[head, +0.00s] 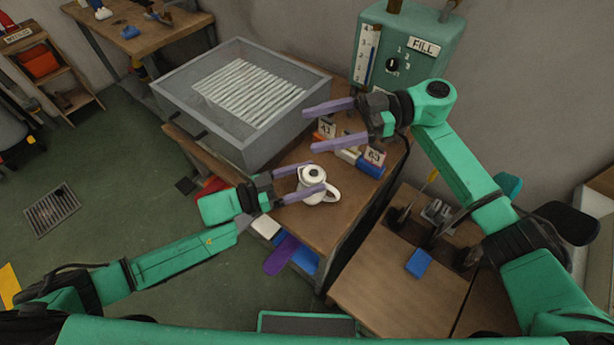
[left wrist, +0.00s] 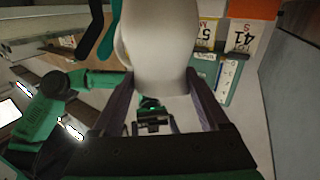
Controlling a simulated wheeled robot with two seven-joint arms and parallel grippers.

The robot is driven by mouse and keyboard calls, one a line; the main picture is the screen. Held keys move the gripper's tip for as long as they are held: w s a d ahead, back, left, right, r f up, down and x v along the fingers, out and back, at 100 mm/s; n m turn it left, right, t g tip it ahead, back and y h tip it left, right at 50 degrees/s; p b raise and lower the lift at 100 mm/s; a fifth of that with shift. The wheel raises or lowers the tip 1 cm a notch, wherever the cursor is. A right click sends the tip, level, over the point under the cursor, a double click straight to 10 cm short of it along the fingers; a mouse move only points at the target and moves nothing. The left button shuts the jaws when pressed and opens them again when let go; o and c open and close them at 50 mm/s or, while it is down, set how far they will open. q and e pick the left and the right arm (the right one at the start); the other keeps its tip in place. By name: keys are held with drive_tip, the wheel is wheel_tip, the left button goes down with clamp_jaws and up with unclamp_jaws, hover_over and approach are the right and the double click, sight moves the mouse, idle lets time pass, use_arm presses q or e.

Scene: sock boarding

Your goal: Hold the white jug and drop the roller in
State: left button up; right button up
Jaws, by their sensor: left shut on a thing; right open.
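The white jug (head: 308,196) is upright at the front of the wooden bench, with its handle to the right and a dark round spot at its top. I cannot tell whether that spot is an opening or something in it. My left gripper (head: 315,177) is shut on the jug, with a purple finger on either side. The jug's pale body (left wrist: 160,55) also fills the middle of the left wrist view between the fingers. My right gripper (head: 312,130) is open and empty, above and beyond the jug. I cannot pick out a roller in either view.
Numbered cards on coloured blocks (head: 371,168) are right of the jug. A green FILL machine (head: 425,65) stands behind. A lower table (head: 385,300) holds a blue block (head: 418,263).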

use_arm(q)
drive_tip(key=o, duration=1.5)
drive_tip(key=shift+f, duration=0.1)
drive_tip(key=shift+a, duration=0.15)
drive_tip(key=v, duration=1.2)
